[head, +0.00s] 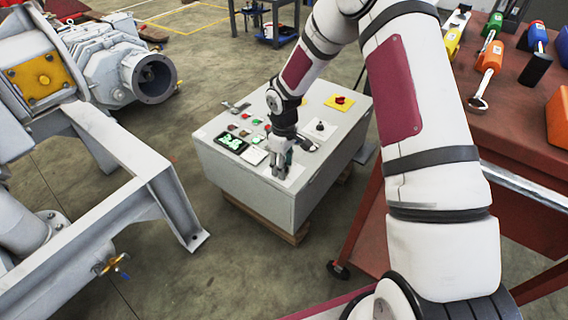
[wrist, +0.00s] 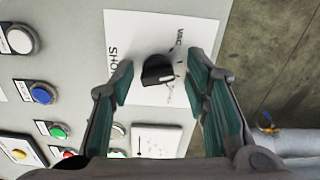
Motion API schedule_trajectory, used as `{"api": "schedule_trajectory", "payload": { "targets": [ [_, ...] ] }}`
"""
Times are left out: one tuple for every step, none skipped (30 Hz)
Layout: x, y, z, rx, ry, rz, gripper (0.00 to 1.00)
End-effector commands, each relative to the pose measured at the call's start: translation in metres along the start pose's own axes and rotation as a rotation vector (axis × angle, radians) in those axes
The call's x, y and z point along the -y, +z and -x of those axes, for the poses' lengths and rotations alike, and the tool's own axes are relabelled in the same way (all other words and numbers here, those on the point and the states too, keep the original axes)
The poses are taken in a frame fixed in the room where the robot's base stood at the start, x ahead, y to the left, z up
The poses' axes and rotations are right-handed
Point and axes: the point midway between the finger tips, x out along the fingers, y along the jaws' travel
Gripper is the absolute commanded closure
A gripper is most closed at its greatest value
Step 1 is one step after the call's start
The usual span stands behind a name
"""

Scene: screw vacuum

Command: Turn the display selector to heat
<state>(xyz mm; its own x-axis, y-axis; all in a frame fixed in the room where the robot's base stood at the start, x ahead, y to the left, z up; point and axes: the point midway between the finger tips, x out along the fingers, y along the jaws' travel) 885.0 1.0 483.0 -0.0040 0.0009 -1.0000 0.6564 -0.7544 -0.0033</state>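The selector is a black knob (wrist: 158,70) on a white label plate (wrist: 125,35) in the wrist view. Letters like "SHO" and "VAC" show on the plate; I cannot read a heat mark. A pale mark shows on the knob's lower part. My gripper (wrist: 160,64) is open, with its green-padded fingers on either side of the knob and a gap to each. In the head view my gripper (head: 281,166) points down at the front right of the grey control box (head: 241,185), over the white plate (head: 291,180), and the knob is hidden there.
Blue (wrist: 41,95), green and white buttons line the panel beside the knob. The box also carries a lit display (head: 231,142) and a red stop button on yellow (head: 340,101). A red tool table (head: 520,150) stands right; grey machinery (head: 130,150) stands left.

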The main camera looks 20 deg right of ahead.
Motion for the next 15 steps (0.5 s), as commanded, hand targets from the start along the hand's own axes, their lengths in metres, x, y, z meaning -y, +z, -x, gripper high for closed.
{"api": "schedule_trajectory", "payload": {
  "targets": [
    [-0.001,0.0,0.0,-0.001,0.001,0.0,0.54],
    [-0.001,0.0,0.0,-0.001,0.001,0.0,0.54],
    [-0.001,0.0,0.001,-0.001,0.002,0.0,0.54],
    [-0.001,0.0,0.001,-0.001,0.002,0.0,0.54],
    [-0.001,0.0,0.001,-0.001,0.002,0.0,0.54],
    [-0.001,0.0,0.001,-0.001,0.002,0.0,0.54],
    [-0.001,0.0,0.001,-0.002,0.003,0.0,0.54],
    [-0.002,0.0,0.001,-0.002,0.003,0.0,0.54],
    [-0.002,0.0,0.003,-0.002,0.003,-0.001,0.54],
    [-0.002,-0.001,0.004,-0.003,0.004,-0.001,0.54],
    [-0.002,-0.001,0.007,-0.003,0.004,-0.001,0.54],
    [-0.002,-0.001,0.011,-0.004,0.005,-0.001,0.54],
    [-0.002,-0.001,0.014,-0.004,0.005,-0.001,0.54],
    [-0.003,-0.001,0.019,-0.005,0.005,0.0,0.54],
    [-0.003,-0.001,0.026,-0.005,0.006,0.0,0.54]
  ]
}}
